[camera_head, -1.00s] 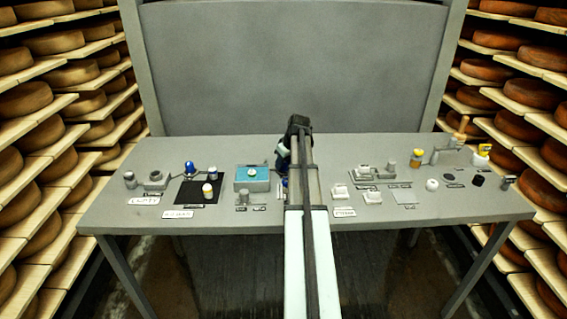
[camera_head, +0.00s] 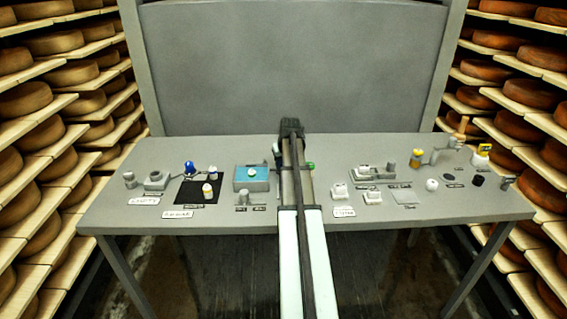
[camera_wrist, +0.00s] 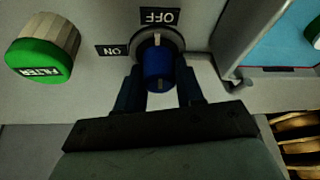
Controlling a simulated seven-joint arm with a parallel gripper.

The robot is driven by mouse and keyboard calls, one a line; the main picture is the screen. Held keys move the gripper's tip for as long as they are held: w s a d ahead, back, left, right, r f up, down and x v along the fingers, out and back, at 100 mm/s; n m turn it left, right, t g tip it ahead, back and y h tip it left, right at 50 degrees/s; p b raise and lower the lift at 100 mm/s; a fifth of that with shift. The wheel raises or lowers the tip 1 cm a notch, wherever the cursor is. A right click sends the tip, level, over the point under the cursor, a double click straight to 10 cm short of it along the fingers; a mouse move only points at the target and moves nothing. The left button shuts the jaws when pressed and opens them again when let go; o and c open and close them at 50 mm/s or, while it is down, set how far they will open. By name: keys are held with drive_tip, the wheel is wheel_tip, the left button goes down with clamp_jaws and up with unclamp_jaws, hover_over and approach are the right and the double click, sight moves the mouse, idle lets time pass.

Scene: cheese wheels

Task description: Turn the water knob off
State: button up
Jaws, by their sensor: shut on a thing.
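The water knob (camera_wrist: 158,70) is a blue knob on a grey round base in the wrist view. Its white mark (camera_wrist: 157,39) points up toward the OFF label (camera_wrist: 160,16). The ON label (camera_wrist: 112,50) lies to the left of the base. My gripper (camera_wrist: 160,88) has one dark finger on each side of the blue knob and is shut on it. In the head view my arm covers most of this spot, so the knob cannot be made out clearly there.
A green-faced knob (camera_wrist: 42,60) stands left of the gripper in the wrist view. A tray with a blue inside (camera_wrist: 290,45) is close on the right. The grey table (camera_head: 420,212) holds several small fixtures on both sides of my arm.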

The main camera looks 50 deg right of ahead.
drive_tip(key=shift+m, duration=0.4)
drive_tip(key=o, duration=1)
drive_tip(key=v, duration=1.3)
drive_tip(key=shift+a+r, duration=0.3)
